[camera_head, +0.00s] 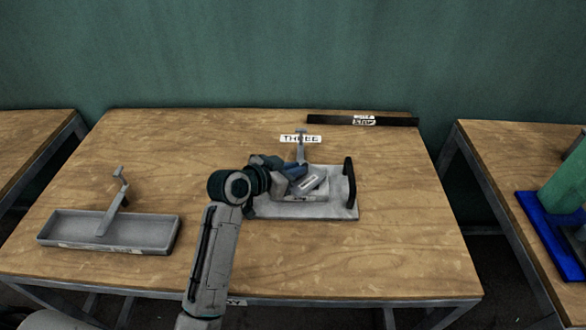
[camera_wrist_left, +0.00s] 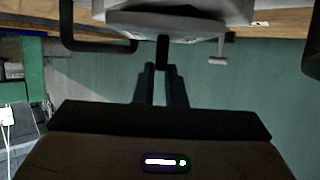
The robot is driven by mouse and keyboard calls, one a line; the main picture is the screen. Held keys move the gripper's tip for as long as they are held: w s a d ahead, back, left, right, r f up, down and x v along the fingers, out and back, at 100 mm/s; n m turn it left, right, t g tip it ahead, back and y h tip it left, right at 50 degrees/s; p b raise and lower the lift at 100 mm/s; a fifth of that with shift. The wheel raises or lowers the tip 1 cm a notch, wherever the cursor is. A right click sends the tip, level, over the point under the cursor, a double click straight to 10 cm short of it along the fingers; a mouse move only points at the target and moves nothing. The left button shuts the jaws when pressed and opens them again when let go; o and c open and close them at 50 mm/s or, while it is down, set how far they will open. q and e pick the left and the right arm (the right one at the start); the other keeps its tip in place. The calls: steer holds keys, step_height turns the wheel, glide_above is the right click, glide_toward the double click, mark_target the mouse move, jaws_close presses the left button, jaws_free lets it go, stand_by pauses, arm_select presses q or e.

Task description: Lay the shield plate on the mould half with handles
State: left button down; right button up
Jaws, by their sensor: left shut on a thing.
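The mould half with handles (camera_head: 340,211) lies on the middle table, a flat grey block with black handles (camera_head: 350,182) standing at its sides. The shield plate (camera_head: 300,147) shows a T-shaped post rising behind my left gripper. My left gripper (camera_head: 297,169) is over the mould half, shut on the plate's dark grip. In the left wrist view the fingers (camera_wrist_left: 161,69) close on that grip under the grey plate (camera_wrist_left: 165,22). The plate is over the mould half; my gripper hides much of it, and I cannot tell whether they touch. My right gripper is not in view.
A shallow grey tray (camera_head: 72,226) with a T-shaped post stands at the table's left. A black bar (camera_head: 390,121) lies at the back edge near a label reading THREE (camera_head: 300,138). A blue and green fixture (camera_head: 555,232) is on the right table. The middle table's right front is clear.

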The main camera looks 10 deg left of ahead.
arm_select(q)
steer(key=shift+f, duration=0.2)
steer(key=c, duration=1.5)
jaws_free()
steer(key=shift+s, duration=0.1)
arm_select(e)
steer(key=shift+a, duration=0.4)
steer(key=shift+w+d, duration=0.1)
arm_select(q)
steer(key=shift+s+a+r, duration=0.15)
steer(key=shift+s+a, duration=0.15)
steer(key=shift+s, duration=0.05)
steer(key=b+v, duration=0.1)
steer(key=v, duration=1)
steer(key=shift+b, duration=0.4)
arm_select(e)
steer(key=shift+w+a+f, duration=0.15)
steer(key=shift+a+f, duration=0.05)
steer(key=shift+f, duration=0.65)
